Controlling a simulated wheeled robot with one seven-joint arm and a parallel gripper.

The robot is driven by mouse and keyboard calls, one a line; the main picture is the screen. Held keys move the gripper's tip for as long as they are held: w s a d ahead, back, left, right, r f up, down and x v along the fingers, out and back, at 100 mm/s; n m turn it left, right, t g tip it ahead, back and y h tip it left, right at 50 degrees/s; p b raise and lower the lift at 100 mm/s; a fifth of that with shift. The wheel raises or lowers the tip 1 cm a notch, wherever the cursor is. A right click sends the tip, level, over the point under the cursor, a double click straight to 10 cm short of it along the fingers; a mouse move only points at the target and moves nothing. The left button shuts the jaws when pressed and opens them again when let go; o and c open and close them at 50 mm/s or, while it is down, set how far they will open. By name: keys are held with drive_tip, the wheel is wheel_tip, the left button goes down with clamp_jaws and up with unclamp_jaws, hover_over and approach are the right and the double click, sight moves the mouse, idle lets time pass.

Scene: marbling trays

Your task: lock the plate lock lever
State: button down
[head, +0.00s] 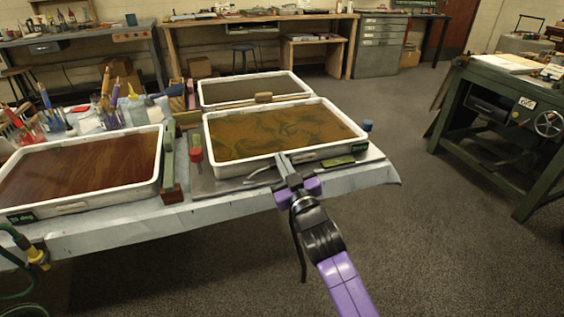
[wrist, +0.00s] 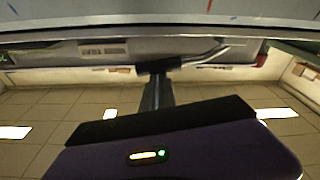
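A white-rimmed tray (head: 345,151) of swirled green-brown liquid sits on a grey metal plate (head: 212,184) at the table's front edge. A curved silver bar (head: 258,178), which looks like the lock lever, lies at the front of this plate, just left of my gripper (head: 282,160). In the wrist view the bar (wrist: 208,56) runs to the right from behind my gripper (wrist: 158,70). My fingers reach to the tray's front side. I cannot tell whether they touch the bar, and their gap is hidden.
A red-topped post (head: 195,150) stands left of the tray and a blue knob (head: 367,126) at its right corner. A reddish-brown tray (head: 80,172) is at left, a greyer tray (head: 255,89) behind. The floor in front is clear.

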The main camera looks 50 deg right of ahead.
wheel_tip(320, 180, up, 5)
drive_tip(key=w+p, duration=0.1)
drive_tip(key=p, duration=0.3)
drive_tip(key=f+b+v, duration=0.1)
drive_tip(key=b+v, duration=0.1)
drive_tip(key=v, duration=0.8)
drive_tip(key=shift+b, duration=0.4)
drive_tip(key=shift+a, duration=0.15)
